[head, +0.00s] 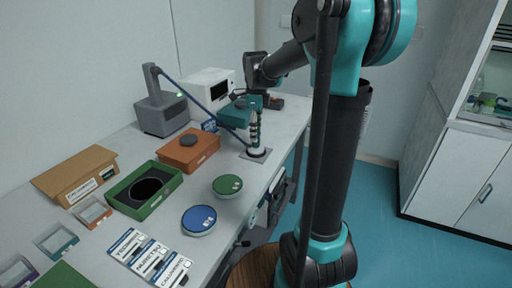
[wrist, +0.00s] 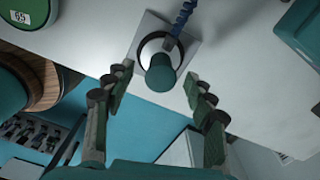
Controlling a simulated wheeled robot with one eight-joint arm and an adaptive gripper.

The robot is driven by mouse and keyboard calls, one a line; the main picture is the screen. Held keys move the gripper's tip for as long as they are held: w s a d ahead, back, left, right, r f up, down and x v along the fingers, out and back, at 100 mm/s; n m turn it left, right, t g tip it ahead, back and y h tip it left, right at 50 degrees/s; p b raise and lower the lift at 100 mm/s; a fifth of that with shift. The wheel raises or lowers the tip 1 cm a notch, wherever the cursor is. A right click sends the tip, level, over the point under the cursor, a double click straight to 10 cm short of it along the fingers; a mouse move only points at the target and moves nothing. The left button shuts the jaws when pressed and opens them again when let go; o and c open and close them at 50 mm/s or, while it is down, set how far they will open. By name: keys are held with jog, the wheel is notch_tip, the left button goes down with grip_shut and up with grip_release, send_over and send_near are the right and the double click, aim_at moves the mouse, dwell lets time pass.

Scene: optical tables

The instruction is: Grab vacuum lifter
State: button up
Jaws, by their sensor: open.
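The vacuum lifter (head: 255,141) stands upright on a square plate near the right edge of the optical table, with a blue hose running to it. In the wrist view the lifter (wrist: 160,74) shows from above as a green rounded top over a pale round base. My gripper (wrist: 160,98) is open and empty, with one finger on each side and the lifter's top just ahead of the gap. In the head view my gripper (head: 257,103) is just above the lifter and partly hides its top. Whether any finger touches it cannot be told.
A grey pump-like unit (head: 162,114) holds the hose's other end. An orange box (head: 189,151), a green tray (head: 118,191), a green disc (head: 227,185) and a blue disc (head: 199,219) lie along the table. A white device (head: 206,84) stands behind.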

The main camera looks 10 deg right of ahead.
aim_at(255, 150)
jog(key=shift+f, duration=2.3)
grip_shut()
